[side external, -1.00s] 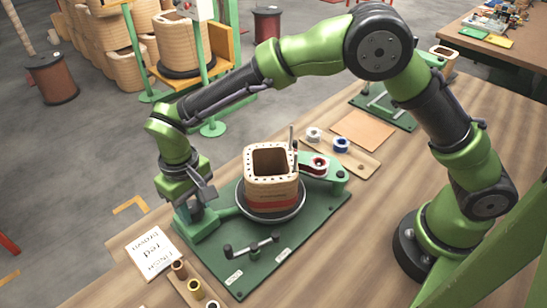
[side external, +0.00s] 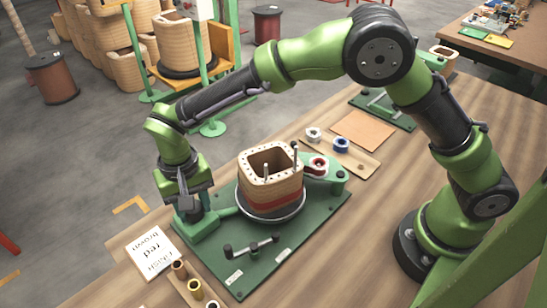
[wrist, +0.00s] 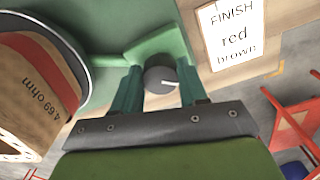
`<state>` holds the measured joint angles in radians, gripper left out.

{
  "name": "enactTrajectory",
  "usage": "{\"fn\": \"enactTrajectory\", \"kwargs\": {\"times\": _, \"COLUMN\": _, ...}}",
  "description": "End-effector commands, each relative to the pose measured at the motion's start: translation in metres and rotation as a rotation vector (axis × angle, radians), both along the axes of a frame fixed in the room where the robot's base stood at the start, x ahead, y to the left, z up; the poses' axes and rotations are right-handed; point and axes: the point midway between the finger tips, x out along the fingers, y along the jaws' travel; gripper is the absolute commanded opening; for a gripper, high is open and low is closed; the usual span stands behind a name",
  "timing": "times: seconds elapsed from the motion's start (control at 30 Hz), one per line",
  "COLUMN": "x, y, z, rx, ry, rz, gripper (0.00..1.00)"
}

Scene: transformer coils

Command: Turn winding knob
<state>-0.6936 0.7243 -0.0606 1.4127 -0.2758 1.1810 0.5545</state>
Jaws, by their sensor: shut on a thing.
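The winding knob (wrist: 158,78) is a dark round cap with a white pointer line, on a green housing (side external: 201,233) at the left end of the green base plate. My gripper (wrist: 157,88) is shut on the knob, with one finger on each side of it in the wrist view. In the side view my gripper (side external: 186,209) points down over the housing and hides the knob. The tan coil (side external: 272,180) with a red band stands on a round turntable (side external: 272,218) to its right. In the wrist view the coil (wrist: 32,105) shows "4.69 ohm".
A card (side external: 153,253) reading "FINISH red brown" lies front left. A crank handle (side external: 252,246) is on the plate's front. Small spools (side external: 195,289) stand in a front tray. A green arm with a red spool (side external: 317,165) is right of the coil.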

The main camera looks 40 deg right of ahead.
Motion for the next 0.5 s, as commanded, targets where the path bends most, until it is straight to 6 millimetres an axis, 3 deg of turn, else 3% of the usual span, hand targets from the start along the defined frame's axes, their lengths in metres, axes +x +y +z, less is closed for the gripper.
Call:
{"fn": "enactTrajectory", "kwargs": {"times": 0.27, "x": 0.0001, "y": -0.0002, "z": -0.0003, "rx": 0.000, "ry": 0.000, "rz": -0.001, "gripper": 0.12}}
{"fn": "enactTrajectory", "kwargs": {"times": 0.3, "x": 0.0001, "y": -0.0002, "z": -0.0003, "rx": 0.000, "ry": 0.000, "rz": 0.000, "gripper": 0.47}}
{"fn": "enactTrajectory", "kwargs": {"times": 0.43, "x": 0.0001, "y": -0.0002, "z": -0.0002, "rx": 0.000, "ry": 0.000, "rz": 0.000, "gripper": 0.67}}
{"fn": "enactTrajectory", "kwargs": {"times": 0.5, "x": 0.0002, "y": -0.0001, "z": -0.0002, "rx": 0.000, "ry": 0.000, "rz": 0.000, "gripper": 0.68}}
